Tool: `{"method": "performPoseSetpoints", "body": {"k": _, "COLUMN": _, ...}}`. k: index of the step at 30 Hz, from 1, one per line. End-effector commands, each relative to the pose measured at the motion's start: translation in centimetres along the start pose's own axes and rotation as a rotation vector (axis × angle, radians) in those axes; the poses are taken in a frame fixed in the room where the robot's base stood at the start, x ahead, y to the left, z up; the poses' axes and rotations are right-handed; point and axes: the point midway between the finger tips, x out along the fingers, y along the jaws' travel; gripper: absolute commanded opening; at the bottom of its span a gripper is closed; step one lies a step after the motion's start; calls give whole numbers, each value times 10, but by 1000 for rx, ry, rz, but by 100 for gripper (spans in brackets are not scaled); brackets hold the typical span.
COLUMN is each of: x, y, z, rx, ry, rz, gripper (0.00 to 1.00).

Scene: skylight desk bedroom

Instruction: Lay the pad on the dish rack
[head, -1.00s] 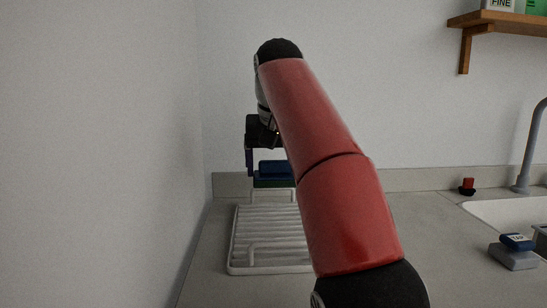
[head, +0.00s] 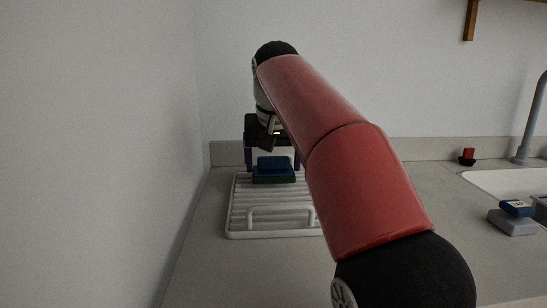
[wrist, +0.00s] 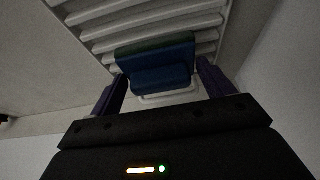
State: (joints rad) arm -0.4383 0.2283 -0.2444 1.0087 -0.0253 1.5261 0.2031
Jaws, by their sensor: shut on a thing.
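The pad (head: 274,168) is blue on top with a dark green underside. My gripper (head: 273,163) is shut on it, with a finger at each side of its raised blue part. The pad is over the far part of the white ribbed dish rack (head: 240,215), roughly level; I cannot tell whether it touches the slats. In the wrist view the pad (wrist: 155,55) sits between my purple fingers, with the rack's slats (wrist: 100,30) behind it. My arm hides the rack's right side in the head view.
A wall stands close to the left of the rack, and a low backsplash (head: 400,150) runs behind. To the right are a grey block with a blue top (head: 513,222), a small red-and-black object (head: 467,157), a sink (head: 500,182) and a faucet (head: 530,120).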

Motion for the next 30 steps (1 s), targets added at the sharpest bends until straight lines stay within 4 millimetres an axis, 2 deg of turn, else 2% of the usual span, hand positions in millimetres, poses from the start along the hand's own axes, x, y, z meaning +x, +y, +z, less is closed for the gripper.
{"method": "performPoseSetpoints", "body": {"k": 29, "x": 11, "y": 0, "z": 5, "rx": 0, "ry": 0, "rz": 0, "gripper": 55}}
{"method": "performPoseSetpoints", "body": {"k": 30, "x": 10, "y": 0, "z": 4, "rx": 0, "ry": 0, "rz": 0, "gripper": 86}}
